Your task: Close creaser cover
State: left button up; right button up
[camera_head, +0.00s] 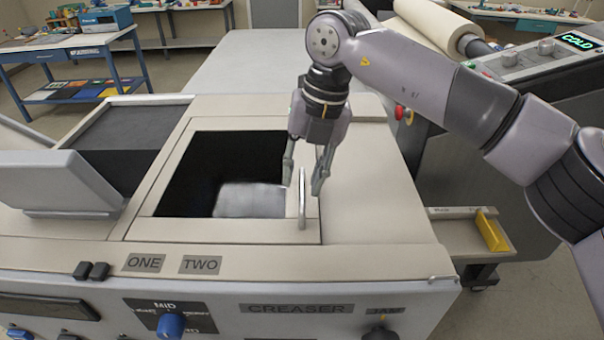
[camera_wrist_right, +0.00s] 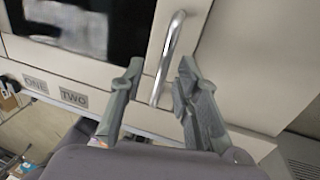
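The creaser (camera_head: 395,262) is a beige machine with a CREASER label on its front. Its top has a black rectangular area (camera_head: 205,160) in a beige frame, with a pale grey patch at its lower right. I cannot tell whether this is an opening or a dark window. A beige panel beside it on the right carries an upright silver bar handle (camera_head: 302,212), which also shows in the right wrist view (camera_wrist_right: 168,55). My right gripper (camera_head: 304,182) is open, its fingers apart on either side of the handle. I cannot tell if they touch it. My left gripper is out of view.
A grey tilted screen housing (camera_head: 55,182) stands at the left on the machine. A side tray (camera_head: 465,228) with a yellow block (camera_head: 491,232) is at the right, below a roller machine with a COLD display (camera_head: 578,41). A blue bench (camera_head: 70,50) stands back left.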

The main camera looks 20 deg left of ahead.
notch_tip(320, 180, up, 11)
jog(key=d, duration=0.2)
jog(key=shift+w+r, duration=0.15)
jog(key=shift+w, duration=0.2)
